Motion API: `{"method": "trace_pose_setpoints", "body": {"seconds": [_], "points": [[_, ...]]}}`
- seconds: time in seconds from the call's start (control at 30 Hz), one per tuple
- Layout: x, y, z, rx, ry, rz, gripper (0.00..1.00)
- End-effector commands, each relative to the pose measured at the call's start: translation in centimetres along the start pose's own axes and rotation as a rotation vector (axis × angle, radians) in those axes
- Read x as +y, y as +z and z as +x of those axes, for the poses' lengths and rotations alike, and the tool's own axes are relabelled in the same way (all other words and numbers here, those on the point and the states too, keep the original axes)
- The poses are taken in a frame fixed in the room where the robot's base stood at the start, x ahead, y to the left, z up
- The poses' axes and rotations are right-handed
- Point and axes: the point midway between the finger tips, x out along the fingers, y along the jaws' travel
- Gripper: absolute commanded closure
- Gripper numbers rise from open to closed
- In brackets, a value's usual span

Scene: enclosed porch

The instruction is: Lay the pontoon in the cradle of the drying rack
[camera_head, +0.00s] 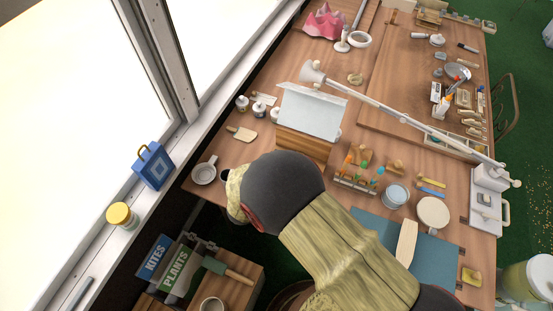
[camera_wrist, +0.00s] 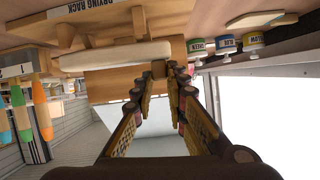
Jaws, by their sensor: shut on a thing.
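The drying rack (camera_head: 298,145) is a wooden piece on the bench, partly hidden by my arm in the head view. The wrist view shows it upside down, its "DRYING RACK" label (camera_wrist: 84,22) at upper left. A pale, long, rounded bar, which looks like the pontoon (camera_wrist: 115,55), lies across the view close to the rack. A small wooden block shows at my fingertips, by the bar's end. My gripper (camera_wrist: 168,74) is shut there, seemingly holding the pontoon. I cannot tell whether the pontoon touches the cradle. The head view hides my gripper and the pontoon behind my arm.
A pale sheet (camera_head: 312,110) stands behind the rack. Small labelled pots (camera_wrist: 226,43) and a flat scraper (camera_head: 242,133) are toward the window. Colour-tipped tools (camera_head: 356,165) stand on the other side.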

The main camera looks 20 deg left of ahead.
Motion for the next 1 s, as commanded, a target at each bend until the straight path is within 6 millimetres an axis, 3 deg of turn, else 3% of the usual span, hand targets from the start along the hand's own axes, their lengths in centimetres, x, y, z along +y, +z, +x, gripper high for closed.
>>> {"method": "trace_pose_setpoints", "body": {"seconds": [0.77, 0.8, 1.0], "points": [[0.09, 0.99, 0.42, 0.000, 0.000, 0.000, 1.00], [0.10, 1.01, 0.43, 0.000, 0.000, 0.000, 0.85], [0.11, 0.97, 0.41, 0.000, 0.000, 0.000, 0.74]]}}
